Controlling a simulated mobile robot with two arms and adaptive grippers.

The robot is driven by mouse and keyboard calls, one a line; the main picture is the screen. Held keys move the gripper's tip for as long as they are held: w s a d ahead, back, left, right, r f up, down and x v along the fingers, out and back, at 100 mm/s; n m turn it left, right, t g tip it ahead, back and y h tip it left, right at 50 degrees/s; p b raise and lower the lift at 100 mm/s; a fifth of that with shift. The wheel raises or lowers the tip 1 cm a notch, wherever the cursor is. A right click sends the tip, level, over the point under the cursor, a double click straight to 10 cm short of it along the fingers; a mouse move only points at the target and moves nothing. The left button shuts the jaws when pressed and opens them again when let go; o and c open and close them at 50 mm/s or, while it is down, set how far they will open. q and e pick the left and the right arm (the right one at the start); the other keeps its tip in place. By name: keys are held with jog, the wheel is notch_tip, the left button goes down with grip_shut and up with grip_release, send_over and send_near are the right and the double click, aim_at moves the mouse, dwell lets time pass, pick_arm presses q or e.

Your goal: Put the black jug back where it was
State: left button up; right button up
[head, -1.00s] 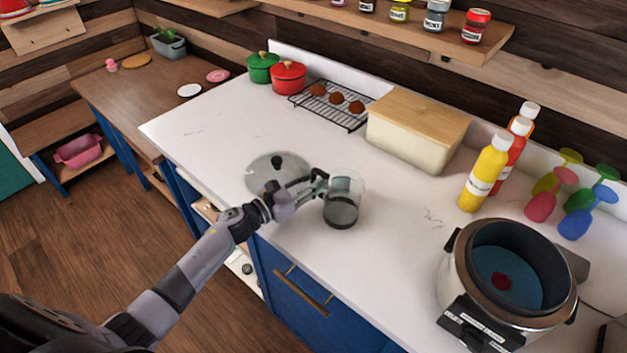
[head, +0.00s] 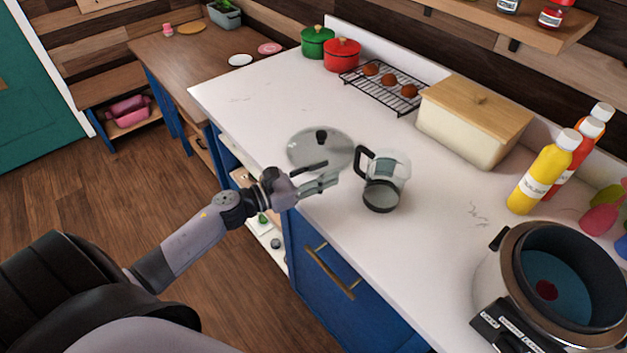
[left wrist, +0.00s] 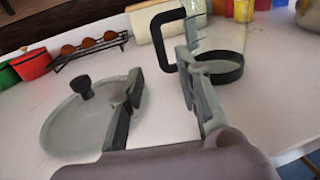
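The jug (head: 384,181) is clear glass with a black handle and a dark base. It stands upright on the white counter near the front edge, its handle towards the left. My left gripper (head: 332,174) is open and empty, just left of the jug and apart from its handle. In the left wrist view the jug (left wrist: 222,48) is ahead and to the right, with its black handle beyond the open fingers of the gripper (left wrist: 158,78). My right gripper is not in view.
A glass lid (head: 308,150) with a black knob lies close behind my left gripper. A cooker (head: 500,285), a yellow bottle (head: 545,175) and a cream bread box (head: 455,130) stand to the right. A wire rack (head: 362,82) and pots are at the back. Counter left of the lid is clear.

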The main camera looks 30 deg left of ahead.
pick_arm(q)
jog(key=shift+v, duration=0.9)
jog(key=shift+s+a+b, duration=0.15)
jog(key=shift+s+b, duration=0.15)
